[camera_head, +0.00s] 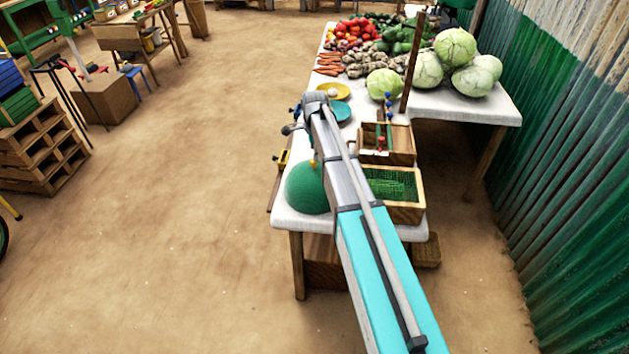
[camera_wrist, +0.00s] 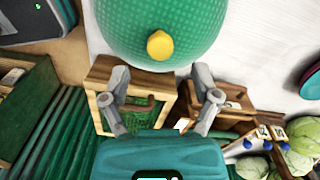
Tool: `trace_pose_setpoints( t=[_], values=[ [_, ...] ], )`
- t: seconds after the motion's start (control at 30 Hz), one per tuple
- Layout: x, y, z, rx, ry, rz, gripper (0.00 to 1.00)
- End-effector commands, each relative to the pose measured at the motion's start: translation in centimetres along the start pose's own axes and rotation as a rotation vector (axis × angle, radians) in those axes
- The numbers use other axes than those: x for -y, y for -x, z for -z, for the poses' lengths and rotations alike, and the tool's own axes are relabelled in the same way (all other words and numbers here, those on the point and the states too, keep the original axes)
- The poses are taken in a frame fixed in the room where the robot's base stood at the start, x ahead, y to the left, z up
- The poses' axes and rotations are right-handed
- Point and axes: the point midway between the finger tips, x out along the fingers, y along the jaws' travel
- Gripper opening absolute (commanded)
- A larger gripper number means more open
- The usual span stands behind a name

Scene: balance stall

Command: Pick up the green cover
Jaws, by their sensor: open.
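The green cover (camera_head: 306,189) is a domed woven lid with a yellow knob. It sits on the near left corner of the white-topped table (camera_head: 287,216), and my arm hides its right edge. In the wrist view the cover (camera_wrist: 205,25) fills the top, and its yellow knob (camera_wrist: 160,45) points toward the camera. My gripper (camera_wrist: 161,75) is open and empty. Its two fingers are spread on either side below the knob, apart from it in the picture. My gripper is not clearly visible in the head view.
Beside the cover stand a wooden box with green netting (camera_head: 418,212) and a second wooden box (camera_head: 401,157). A yellow plate (camera_head: 340,89) and a teal plate (camera_head: 341,112) lie farther back. Cabbages (camera_head: 455,47) and other vegetables fill the far end. A corrugated wall (camera_head: 560,150) stands right.

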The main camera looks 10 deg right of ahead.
Motion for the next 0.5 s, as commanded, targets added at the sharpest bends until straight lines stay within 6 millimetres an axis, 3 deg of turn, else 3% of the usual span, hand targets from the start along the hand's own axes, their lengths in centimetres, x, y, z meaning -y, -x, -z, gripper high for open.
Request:
trace_pose_setpoints(
  t=[0.5],
  values=[
    [0.0, -1.0, -0.1, 0.0, 0.0, 0.0, 0.79]
  ],
)
